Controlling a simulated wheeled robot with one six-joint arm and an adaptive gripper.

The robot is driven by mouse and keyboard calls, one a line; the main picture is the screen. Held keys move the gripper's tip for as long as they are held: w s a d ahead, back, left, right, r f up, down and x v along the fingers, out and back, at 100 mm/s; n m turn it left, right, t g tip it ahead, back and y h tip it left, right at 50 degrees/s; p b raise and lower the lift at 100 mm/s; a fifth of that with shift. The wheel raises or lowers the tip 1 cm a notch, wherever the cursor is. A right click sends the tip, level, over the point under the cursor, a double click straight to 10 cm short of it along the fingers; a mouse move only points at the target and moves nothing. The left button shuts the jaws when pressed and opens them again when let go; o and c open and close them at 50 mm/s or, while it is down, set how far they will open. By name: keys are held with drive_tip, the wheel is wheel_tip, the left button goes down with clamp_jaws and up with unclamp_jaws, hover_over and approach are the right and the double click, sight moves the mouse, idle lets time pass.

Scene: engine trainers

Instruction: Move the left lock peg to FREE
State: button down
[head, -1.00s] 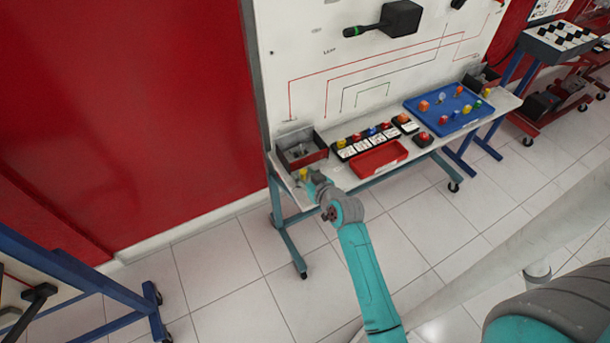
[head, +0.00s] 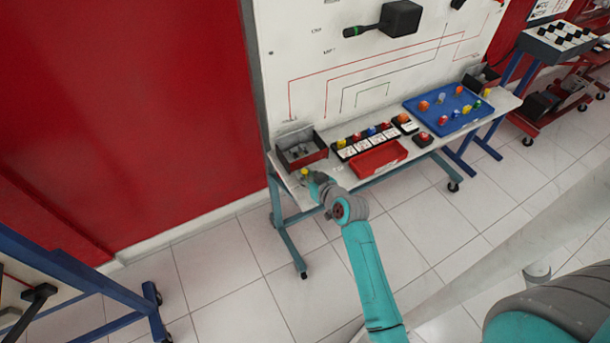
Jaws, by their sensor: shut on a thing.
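A small yellow-topped peg (head: 304,172), which looks like the left lock peg, stands at the left front end of the white bench top (head: 340,177). My gripper (head: 307,176) reaches it from the front right and is shut on it. The fingers are small in the head view and partly hidden by my wrist. The peg's base and any slot under it are too small to make out. I cannot read a FREE mark there.
A grey and red open bin (head: 303,150) stands just behind the peg. A red tray (head: 378,158) and a row of coloured buttons (head: 365,140) lie to the right. A blue tray (head: 448,108) with coloured knobs is farther right. A white panel (head: 345,60) rises behind.

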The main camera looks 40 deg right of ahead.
sight(329, 171)
drive_tip(key=shift+s+d+n+t+y, duration=0.15)
drive_tip(key=shift+s+d+n+y, duration=0.25)
drive_tip(key=shift+d+n+y, duration=0.4)
drive_tip(key=shift+s+d+n+t+y, duration=0.15)
drive_tip(key=shift+s+d+n+y, duration=0.2)
drive_tip(key=shift+d+n+y, duration=0.45)
drive_tip(key=shift+s+d+n+y, duration=0.15)
drive_tip(key=shift+d+n+y, duration=0.45)
drive_tip(key=shift+y, duration=0.3)
drive_tip(key=shift+s+d+n+y, duration=0.15)
drive_tip(key=shift+d+n+y, duration=0.3)
drive_tip(key=shift+n+y, duration=0.35)
drive_tip(key=shift+d+g, duration=0.4)
drive_tip(key=shift+d, duration=1)
drive_tip(key=c, duration=1)
unclamp_jaws()
drive_tip(key=shift+v, duration=3.7)
drive_tip(key=shift+f, duration=0.1)
drive_tip(key=shift+c, duration=0.3)
